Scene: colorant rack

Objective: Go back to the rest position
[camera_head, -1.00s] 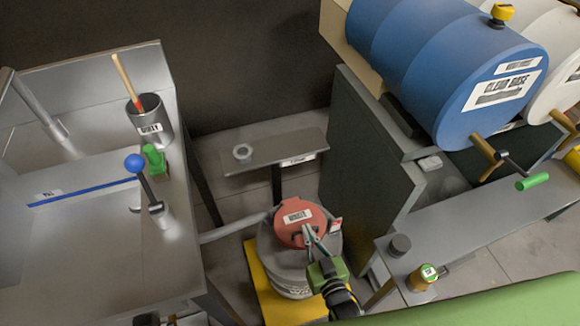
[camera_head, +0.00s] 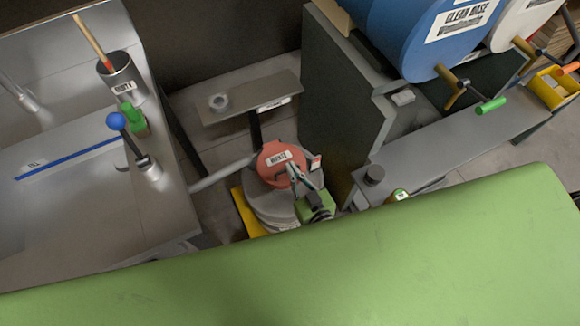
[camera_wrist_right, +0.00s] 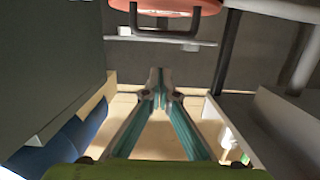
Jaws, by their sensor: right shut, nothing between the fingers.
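My right gripper (camera_head: 293,176) shows in the head view over the red lid of the grey drum. Its fingers are together with nothing between them. In the right wrist view the fingertips (camera_wrist_right: 161,76) meet in the middle of the picture. The red lid (camera_head: 270,167) has a white label and covers the grey drum (camera_head: 272,206). In the wrist view the lid (camera_wrist_right: 165,6) and its dark handle (camera_wrist_right: 165,33) show at the top, apart from the fingertips. My left gripper is in no view.
The drum stands on a yellow base (camera_head: 244,211). A steel sink bench (camera_head: 80,205) is at left with a grey pot (camera_head: 121,82). A small shelf (camera_head: 245,98) is behind. At right are a dark cabinet (camera_head: 335,90), a grey bench (camera_head: 440,148) and a blue barrel (camera_head: 410,45).

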